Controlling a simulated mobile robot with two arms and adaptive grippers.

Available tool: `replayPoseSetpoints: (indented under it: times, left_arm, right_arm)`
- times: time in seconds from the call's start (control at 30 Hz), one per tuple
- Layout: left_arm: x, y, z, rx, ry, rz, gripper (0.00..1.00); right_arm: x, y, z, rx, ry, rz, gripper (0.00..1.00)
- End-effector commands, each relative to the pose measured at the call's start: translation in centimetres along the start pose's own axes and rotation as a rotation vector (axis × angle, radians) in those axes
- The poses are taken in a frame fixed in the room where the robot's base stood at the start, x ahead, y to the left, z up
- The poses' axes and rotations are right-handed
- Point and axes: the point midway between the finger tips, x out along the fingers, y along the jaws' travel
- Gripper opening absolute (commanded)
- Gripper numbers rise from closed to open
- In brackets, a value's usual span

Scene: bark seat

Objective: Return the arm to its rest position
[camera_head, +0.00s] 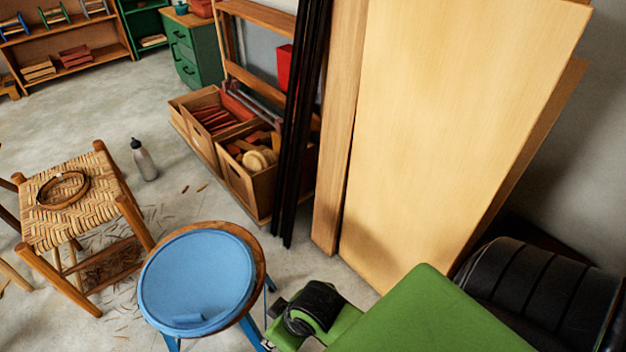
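No gripper of mine shows clearly in the head view. Green and black parts fill the lower right, and no fingertips can be made out there. A wooden stool with a woven seat (88,218) stands at the left. A coil of brown strip (62,190) lies on that seat. A round stool with a blue seat (207,273) stands at the bottom centre.
A grey bottle (145,163) stands on the floor between the woven stool and wooden bins (247,187). Tall boards (450,110) and black poles (303,110) lean behind. A green cabinet (205,52) and shelves (85,38) stand farther back. Floor at upper left is clear.

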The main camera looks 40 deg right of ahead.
Motion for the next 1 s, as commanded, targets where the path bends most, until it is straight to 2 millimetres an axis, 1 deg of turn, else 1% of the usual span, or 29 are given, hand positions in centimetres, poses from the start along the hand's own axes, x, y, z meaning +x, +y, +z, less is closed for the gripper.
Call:
replayPoseSetpoints:
  times: [0.03,0.1,0.2,0.23,0.33,0.83,0.93,1.0]
  left_arm:
    - [0.0,0.0,0.0,0.0,0.0,0.0,0.4]
    - [0.0,0.0,0.0,0.0,0.0,0.0,0.4]
    - [0.0,0.0,0.0,0.0,0.0,0.0,0.4]
    - [0.0,0.0,0.0,0.0,0.0,0.0,0.4]
    - [0.0,0.0,0.0,0.0,0.0,0.0,0.4]
    - [-0.1,0.1,-0.1,0.003,0.001,0.001,0.4]
    - [0.6,0.1,0.0,0.004,-0.009,0.002,0.4]
    - [1.6,0.2,0.2,0.005,-0.02,0.004,0.4]
  right_arm:
    - [0.0,1.1,2.4,0.033,-0.03,0.034,0.25]
    - [-0.2,2.6,4.6,0.062,-0.057,0.077,0.25]
    - [-0.5,3.9,6.6,0.084,-0.084,0.118,0.25]
    - [-0.6,4.1,7.0,0.087,-0.088,0.125,0.25]
    - [-0.7,4.4,7.4,0.09,-0.094,0.135,0.25]
    - [-0.6,4.3,7.3,0.088,-0.095,0.131,0.25]
    - [0.1,4.3,7.4,0.088,-0.104,0.129,0.25]
    - [1.1,4.4,7.7,0.088,-0.114,0.127,0.25]
